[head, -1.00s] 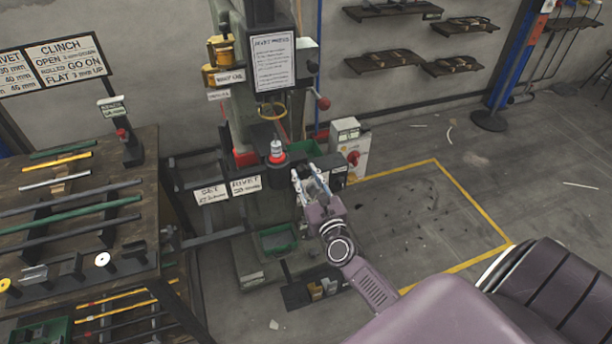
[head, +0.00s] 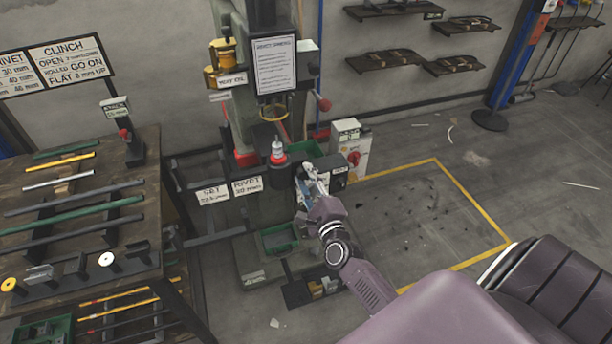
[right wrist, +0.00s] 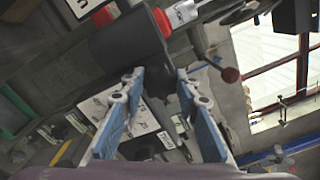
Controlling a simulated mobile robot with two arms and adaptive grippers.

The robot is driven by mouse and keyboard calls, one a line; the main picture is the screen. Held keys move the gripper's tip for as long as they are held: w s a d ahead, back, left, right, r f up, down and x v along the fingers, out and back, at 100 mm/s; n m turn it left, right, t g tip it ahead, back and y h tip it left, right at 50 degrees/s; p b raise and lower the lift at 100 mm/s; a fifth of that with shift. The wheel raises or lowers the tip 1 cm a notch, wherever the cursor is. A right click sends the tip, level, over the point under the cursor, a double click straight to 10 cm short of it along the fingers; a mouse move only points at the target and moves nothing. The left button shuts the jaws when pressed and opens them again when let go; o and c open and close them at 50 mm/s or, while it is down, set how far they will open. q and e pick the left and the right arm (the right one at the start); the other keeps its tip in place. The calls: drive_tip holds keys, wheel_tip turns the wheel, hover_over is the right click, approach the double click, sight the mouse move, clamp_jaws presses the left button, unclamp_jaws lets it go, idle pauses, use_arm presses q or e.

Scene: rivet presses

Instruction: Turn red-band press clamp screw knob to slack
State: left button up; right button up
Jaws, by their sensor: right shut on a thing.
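The press (head: 245,130) stands at the middle of the head view. A grey pin with a red band (head: 278,153) stands on its dark round anvil post (head: 281,175). My right gripper (head: 311,177) is at the right side of this post. In the right wrist view its blue-padded fingers (right wrist: 160,84) point at the dark post (right wrist: 130,45), with a small dark part, apparently the clamp screw knob (right wrist: 162,82), between the tips. They are shut on it, but its outline is mostly hidden. My left gripper is in neither view.
A red ball-ended lever (head: 323,104) sticks out above the gripper. A switch box (head: 348,150) stands just behind to the right. The rack table (head: 140,200) is at the left. The yellow-lined floor (head: 420,215) to the right is clear of large things.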

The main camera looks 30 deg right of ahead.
drive_tip(key=n+p, duration=0.1)
drive_tip(key=n, duration=0.3)
drive_tip(key=shift+f+n, duration=0.1)
drive_tip(key=shift+n, duration=0.2)
drive_tip(key=n+p, duration=0.1)
drive_tip(key=n, duration=0.4)
drive_tip(key=n+p, duration=0.1)
drive_tip(key=n, duration=0.4)
drive_tip(key=shift+f, duration=0.15)
drive_tip(key=shift+d+n+p, duration=0.1)
drive_tip(key=shift+n+p, duration=0.4)
drive_tip(key=shift+n, duration=1.8)
drive_tip(key=o, duration=1.2)
drive_tip(key=shift+c, duration=0.2)
